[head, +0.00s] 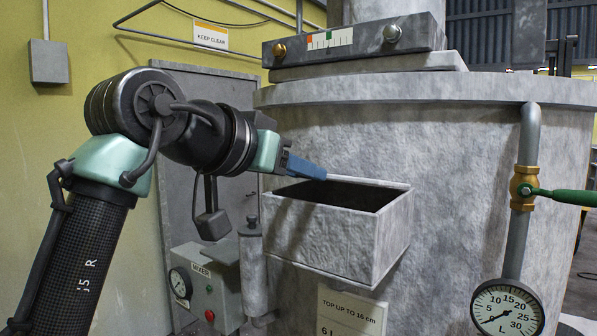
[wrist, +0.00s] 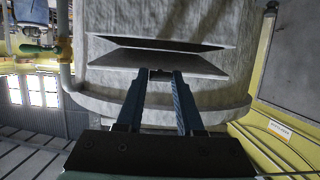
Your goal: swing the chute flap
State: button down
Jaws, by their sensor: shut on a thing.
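A grey, open-topped chute box (head: 335,238) juts from the front of the big grey tank. The chute flap (wrist: 125,60) shows in the wrist view as a grey plate beside a dark gap. In the head view only what looks like its pale upper edge (head: 368,182) shows, at the back of the box mouth. My gripper (head: 318,172) reaches in from the left, its blue fingers at that edge. In the wrist view my gripper (wrist: 162,74) is shut on a small dark piece at the middle of the flap's near edge. The fingertips hide most of this piece.
A pipe with a brass valve and green handle (head: 560,195) stands at the right, above a round gauge (head: 507,308). A mixer box (head: 205,285) with a red button is below my arm. A plate with knobs (head: 355,42) sits above the tank rim.

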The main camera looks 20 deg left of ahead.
jog(key=shift+w+r+p, duration=0.15)
jog(key=shift+r+p, duration=0.2)
jog(key=shift+r, duration=0.5)
jog(key=c, duration=1.6)
grip_release()
jog(key=r+p, duration=0.1)
jog(key=w+r+p, duration=0.1)
jog(key=r+p, duration=0.2)
jog(key=p, duration=0.1)
jog(key=shift+w+d+r, duration=0.25)
jog(key=shift+w+d, duration=0.05)
jog(key=shift+d, duration=0.05)
jog(key=shift+w+d+r+p, duration=0.1)
jog(key=shift+w+r+p, duration=0.15)
jog(key=shift+p, duration=0.05)
jog(key=c, duration=1.6)
grip_release()
jog(key=r+p, duration=0.1)
jog(key=w+r+p, duration=0.1)
jog(key=p, duration=0.1)
jog(key=shift+w+d+r, duration=0.3)
jog(key=shift+w+d, duration=0.1)
jog(key=shift+w, duration=0.15)
jog(key=c, duration=1.6)
grip_release()
jog(key=shift+w+d+r, duration=0.2)
jog(key=shift+w+r, duration=0.4)
jog(key=shift+r, duration=0.1)
